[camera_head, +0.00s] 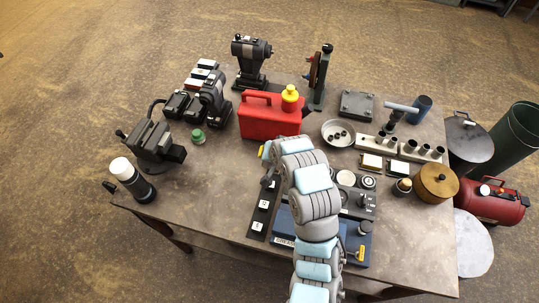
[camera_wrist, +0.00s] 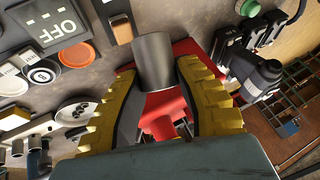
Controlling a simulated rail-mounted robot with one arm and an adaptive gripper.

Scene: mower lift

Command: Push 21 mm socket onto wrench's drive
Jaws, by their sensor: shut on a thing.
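My gripper (camera_wrist: 158,72) is shut on a grey metal cylinder, which looks like the socket (camera_wrist: 153,58), in the wrist view. The socket sits between the yellow-padded fingers, its outer end projecting past them. Its size marking does not show. In the head view my gripper (camera_head: 266,150) is mostly hidden by my arm, and I cannot make out the socket there. A light rack (camera_head: 393,144) with several dark sockets stands on the right of the table. I cannot tell for sure which thing is the wrench, nor see its drive.
A red jerrycan (camera_head: 268,121) with a yellow cap stands just behind my gripper. A metal bowl (camera_head: 338,132) and a brass-coloured pot (camera_head: 437,181) stand to the right. A black labelled strip (camera_head: 258,226) and a blue case (camera_head: 287,228) lie near my arm. The table's left front is fairly clear.

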